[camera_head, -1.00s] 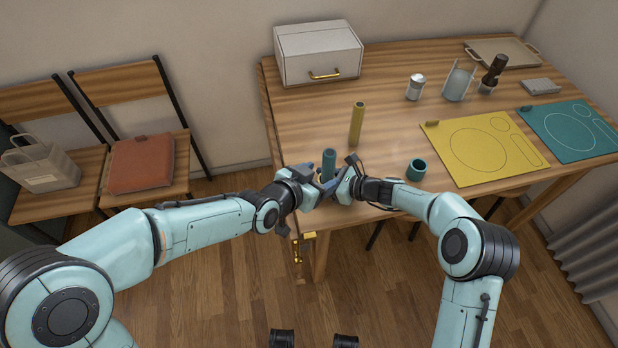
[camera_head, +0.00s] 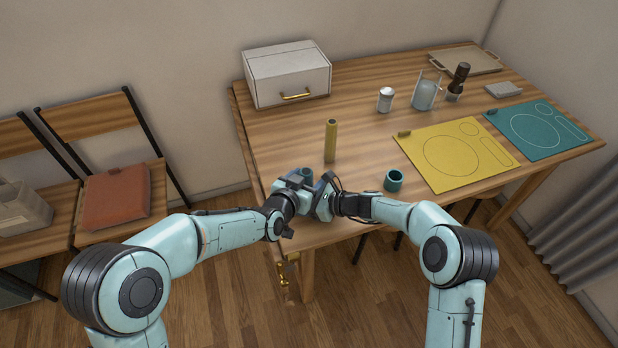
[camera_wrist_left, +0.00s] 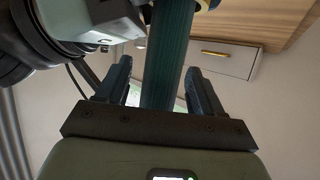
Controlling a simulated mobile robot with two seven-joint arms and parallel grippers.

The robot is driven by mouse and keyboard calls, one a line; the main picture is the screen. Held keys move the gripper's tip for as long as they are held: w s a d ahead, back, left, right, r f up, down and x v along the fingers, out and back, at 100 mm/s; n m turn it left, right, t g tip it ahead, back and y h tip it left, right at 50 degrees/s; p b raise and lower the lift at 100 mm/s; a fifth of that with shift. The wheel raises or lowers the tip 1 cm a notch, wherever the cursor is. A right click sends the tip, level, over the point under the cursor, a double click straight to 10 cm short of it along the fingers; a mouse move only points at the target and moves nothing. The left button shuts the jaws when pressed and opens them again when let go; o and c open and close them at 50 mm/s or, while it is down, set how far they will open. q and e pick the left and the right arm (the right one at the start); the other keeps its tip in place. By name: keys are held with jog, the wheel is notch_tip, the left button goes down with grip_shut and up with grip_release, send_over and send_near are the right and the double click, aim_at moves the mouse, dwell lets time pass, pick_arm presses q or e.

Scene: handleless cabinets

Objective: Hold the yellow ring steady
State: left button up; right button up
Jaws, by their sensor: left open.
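A teal post (camera_head: 306,174) stands near the front left of the table, mostly hidden behind my grippers. In the left wrist view the post (camera_wrist_left: 168,60) passes between the fingers of my left gripper (camera_wrist_left: 160,85), which is open with gaps on both sides. A small yellow part (camera_wrist_left: 207,4), perhaps the yellow ring, shows beside the post at the top edge; the rest is cut off. In the head view my left gripper (camera_head: 300,187) is at the post and hides any ring. My right gripper (camera_head: 322,196) is close beside it; its fingers are not clear.
An olive-yellow cylinder (camera_head: 330,142) stands behind the post; a short teal cup (camera_head: 393,180) is to the right. A white drawer box (camera_head: 287,75) stands at the back left. Yellow (camera_head: 455,155) and teal (camera_head: 538,130) mats lie on the right.

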pick_arm(q)
jog(key=shift+w+d+f, duration=0.3)
jog(key=shift+w, duration=0.25)
jog(key=c, duration=1.1)
jog(key=shift+o, duration=1.2)
jog(key=shift+r, duration=3.75)
jog(key=shift+c, duration=0.2)
pick_arm(e)
jog(key=o, duration=1.1)
